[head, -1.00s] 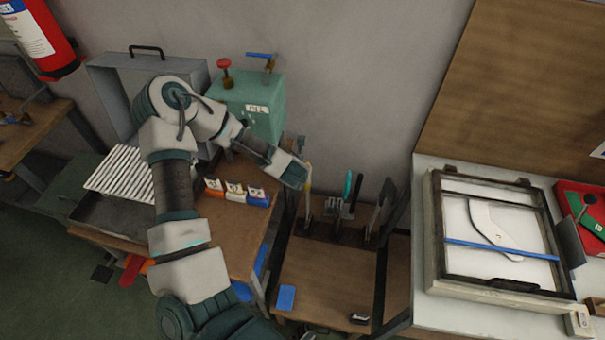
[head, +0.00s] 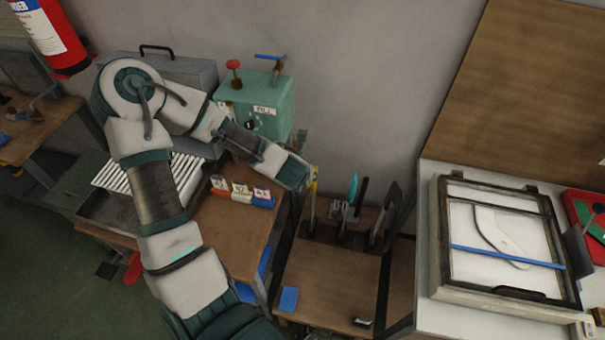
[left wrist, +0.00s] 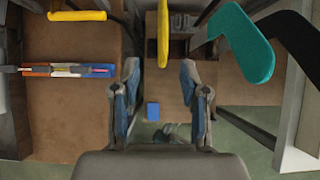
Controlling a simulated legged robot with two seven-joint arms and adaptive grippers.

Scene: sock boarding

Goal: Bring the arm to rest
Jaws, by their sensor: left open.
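My left arm comes in from the left in the head view and reaches across the wooden bench. My left gripper (head: 306,176) is beside the upright yellow form on the small rack table. In the left wrist view the gripper (left wrist: 163,100) has its two fingers apart with nothing between them. My right gripper is not in view.
A green machine (head: 262,105) with a red knob stands behind my arm. Orange, white and blue holders (head: 240,191) sit on the bench (head: 222,235). A blue block (head: 289,299) lies on the rack table (head: 335,285). A framed press (head: 500,240) is at right.

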